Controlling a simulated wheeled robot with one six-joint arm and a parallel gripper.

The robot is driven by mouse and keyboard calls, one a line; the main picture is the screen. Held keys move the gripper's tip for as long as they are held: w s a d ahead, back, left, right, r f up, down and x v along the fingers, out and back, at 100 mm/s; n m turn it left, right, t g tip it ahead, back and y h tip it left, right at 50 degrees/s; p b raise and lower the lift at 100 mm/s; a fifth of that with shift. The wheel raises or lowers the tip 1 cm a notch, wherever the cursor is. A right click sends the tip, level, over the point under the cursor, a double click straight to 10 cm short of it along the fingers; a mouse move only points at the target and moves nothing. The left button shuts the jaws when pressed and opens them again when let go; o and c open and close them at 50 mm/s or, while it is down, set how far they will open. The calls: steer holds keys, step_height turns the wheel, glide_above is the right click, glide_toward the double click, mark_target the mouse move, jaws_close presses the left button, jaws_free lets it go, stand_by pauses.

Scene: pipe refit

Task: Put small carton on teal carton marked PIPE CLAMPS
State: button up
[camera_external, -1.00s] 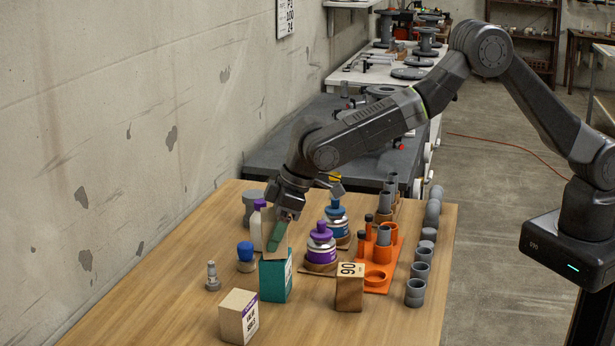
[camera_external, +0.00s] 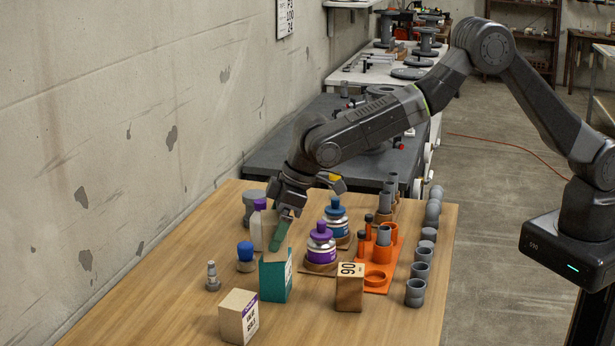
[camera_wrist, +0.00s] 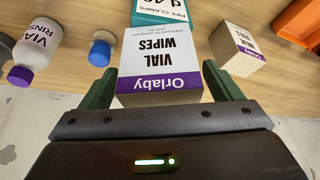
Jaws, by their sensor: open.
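A white carton with a purple Orlaby band and VIAL WIPES lettering (camera_wrist: 158,60) stands between the parted green fingers of my gripper (camera_wrist: 157,72) in the wrist view. In the external view my gripper (camera_external: 279,237) points down beside this carton (camera_external: 269,226), which it partly hides. I cannot tell whether either finger touches it. The teal carton marked PIPE CLAMPS (camera_external: 275,279) stands just in front, with nothing on its top; it also shows beyond the held-around carton in the wrist view (camera_wrist: 160,12). A similar purple-banded white carton (camera_external: 239,317) stands nearer the front edge, also in the wrist view (camera_wrist: 237,47).
A purple-capped bottle (camera_wrist: 36,45) and a blue-capped jar (camera_external: 246,257) stand left of the gripper. A grey fitting (camera_external: 212,276) is further left. A box marked 90 (camera_external: 349,288), vial bottles (camera_external: 320,248) and an orange rack (camera_external: 376,279) stand right. The front left table is clear.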

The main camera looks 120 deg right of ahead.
steer(key=b+v, duration=0.1)
steer(key=v, duration=1)
steer(key=shift+b, duration=0.35)
steer(key=shift+o, duration=0.4)
steer(key=shift+s, duration=0.15)
